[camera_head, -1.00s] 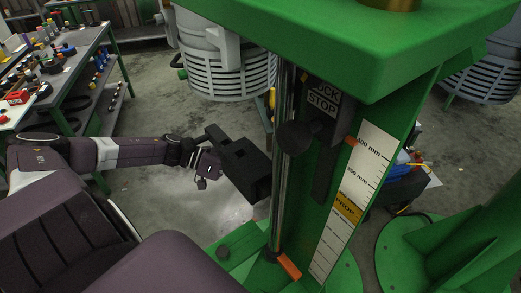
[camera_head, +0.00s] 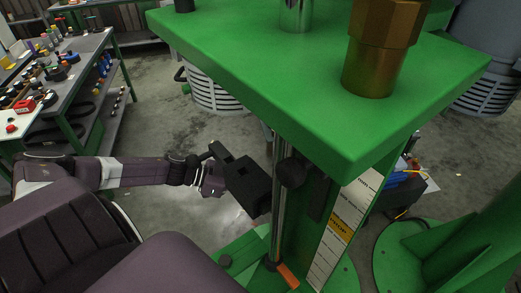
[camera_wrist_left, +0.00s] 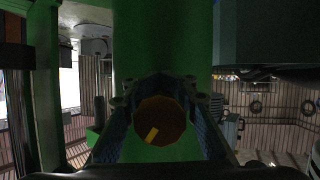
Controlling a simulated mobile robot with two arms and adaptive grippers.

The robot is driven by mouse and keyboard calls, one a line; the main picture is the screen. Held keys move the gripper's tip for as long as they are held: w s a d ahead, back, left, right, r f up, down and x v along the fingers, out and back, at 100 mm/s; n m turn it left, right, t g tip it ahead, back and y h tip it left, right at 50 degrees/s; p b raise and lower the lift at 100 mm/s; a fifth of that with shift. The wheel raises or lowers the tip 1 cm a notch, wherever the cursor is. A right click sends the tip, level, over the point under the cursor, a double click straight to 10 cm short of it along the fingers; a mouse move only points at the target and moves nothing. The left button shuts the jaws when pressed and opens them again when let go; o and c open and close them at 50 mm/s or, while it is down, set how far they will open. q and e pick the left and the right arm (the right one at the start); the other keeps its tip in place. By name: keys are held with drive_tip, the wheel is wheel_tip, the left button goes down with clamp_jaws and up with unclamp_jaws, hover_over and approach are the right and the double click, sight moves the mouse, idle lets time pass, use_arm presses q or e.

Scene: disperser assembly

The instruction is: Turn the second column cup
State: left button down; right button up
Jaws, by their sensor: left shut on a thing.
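In the left wrist view, a brown many-sided cup (camera_wrist_left: 160,121) with a yellow mark sits between the fingers of my left gripper (camera_wrist_left: 160,128), which are shut on it from both sides. Whether it is the second column cup cannot be told. In the head view, my left gripper (camera_head: 262,193) reaches in from the left, below the green plate, beside the chrome column (camera_head: 279,215). The cup is hidden there. My right gripper is not in view.
The green top plate (camera_head: 260,70) overhangs the column and carries a brass hex fitting (camera_head: 383,50). A dark round knob (camera_head: 291,172) and a scale label (camera_head: 342,228) are just right of the column. A workbench (camera_head: 62,85) stands at left. Open floor lies between.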

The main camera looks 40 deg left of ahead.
use_arm(q)
drive_tip(key=shift+w+a+r, duration=0.1)
drive_tip(key=shift+w+r, duration=0.2)
drive_tip(key=shift+r, duration=0.1)
drive_tip(key=c, duration=1.8)
unclamp_jaws()
drive_tip(key=shift+c, duration=0.2)
drive_tip(key=shift+s, duration=0.1)
drive_tip(key=shift+f, duration=0.1)
drive_tip(key=shift+s, duration=0.3)
drive_tip(key=v, duration=1.1)
drive_tip(key=shift+a, duration=0.35)
drive_tip(key=shift+s, duration=0.1)
